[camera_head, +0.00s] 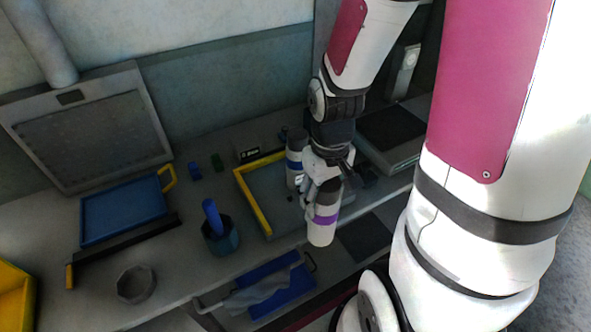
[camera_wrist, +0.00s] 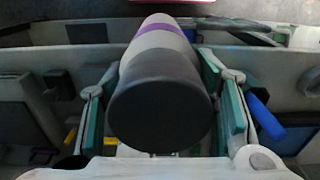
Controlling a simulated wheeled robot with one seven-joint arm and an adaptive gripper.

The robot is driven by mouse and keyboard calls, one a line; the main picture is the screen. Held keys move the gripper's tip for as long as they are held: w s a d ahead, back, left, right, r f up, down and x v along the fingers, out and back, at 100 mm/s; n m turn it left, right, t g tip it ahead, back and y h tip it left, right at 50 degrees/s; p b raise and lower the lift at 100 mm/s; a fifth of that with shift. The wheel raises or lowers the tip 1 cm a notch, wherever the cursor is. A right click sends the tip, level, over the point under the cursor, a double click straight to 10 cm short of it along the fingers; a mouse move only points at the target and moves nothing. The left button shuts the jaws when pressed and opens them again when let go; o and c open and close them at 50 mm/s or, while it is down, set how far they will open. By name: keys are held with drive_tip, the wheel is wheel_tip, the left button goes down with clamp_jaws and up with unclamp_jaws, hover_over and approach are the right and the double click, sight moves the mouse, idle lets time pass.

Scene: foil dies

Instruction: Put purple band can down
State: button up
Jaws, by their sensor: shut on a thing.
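The purple band can (camera_head: 321,232) is light grey with a dark upper part and a purple band. In the head view it hangs slightly tilted in my gripper (camera_head: 324,193), near the worktop's front edge. My gripper is shut on its upper part. In the wrist view the can's dark end (camera_wrist: 160,108) faces the camera, with the purple band (camera_wrist: 162,29) farther off. The green-padded fingers lie on both sides of it. I cannot tell its exact height above the surface below.
A blue band can (camera_head: 294,168) stands just behind my gripper, by a yellow-edged tray (camera_head: 252,202). A dark blue cup (camera_head: 220,237) with a blue handle stands left. A grey ring (camera_head: 136,284) and blue tray (camera_head: 122,211) are farther left. A blue bin (camera_head: 283,287) is lower in front.

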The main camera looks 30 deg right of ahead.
drive_tip(key=w+d+f, duration=0.1)
drive_tip(key=w+f, duration=0.1)
drive_tip(key=w, duration=0.4)
drive_tip(key=w+d+f, duration=0.1)
drive_tip(key=w+f, duration=0.1)
drive_tip(key=w, duration=0.4)
drive_tip(key=shift+f+p, duration=0.3)
drive_tip(key=shift+f, duration=0.15)
drive_tip(key=o, duration=1.8)
drive_tip(key=shift+c, duration=0.2)
